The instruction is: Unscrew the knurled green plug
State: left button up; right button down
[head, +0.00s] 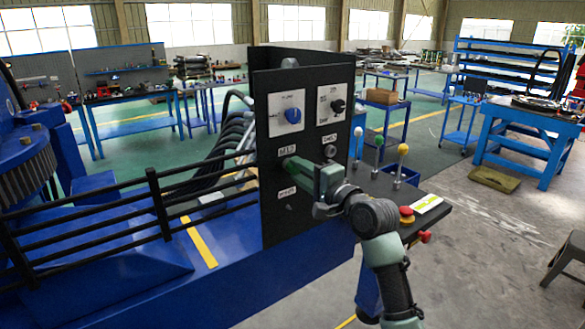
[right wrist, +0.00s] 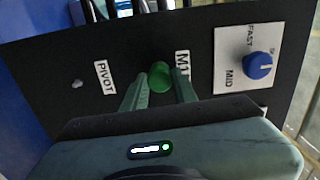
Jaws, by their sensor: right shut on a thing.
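The knurled green plug (right wrist: 159,76) sits on the face of a black control panel (right wrist: 60,110), beside a partly covered white label. My right gripper (right wrist: 160,86) reaches the panel with one finger on each side of the plug and is shut on it. In the head view my right gripper (head: 301,170) comes to the panel from the right, below the blue knob, and mostly hides the plug there. I cannot tell how far the plug stands out of the panel. My left gripper is not in view.
A blue knob (head: 292,115) and a black knob (head: 338,105) sit above on the panel. Levers with white, green (head: 378,141) and yellow (head: 402,149) balls stand to the right, near a red button (head: 406,211). Black rails (head: 110,210) run to the left.

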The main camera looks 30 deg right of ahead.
jog(key=n, duration=0.3)
jog(key=shift+f+n+b, duration=0.15)
jog(key=shift+n+b, duration=0.25)
jog(key=shift+n, duration=0.5)
jog(key=n, duration=0.3)
jog(key=shift+b, duration=0.3)
jog(key=shift+n, duration=1.1)
jog(key=shift+s+n, duration=0.1)
jog(key=shift+n, duration=0.8)
jog(key=n, duration=0.3)
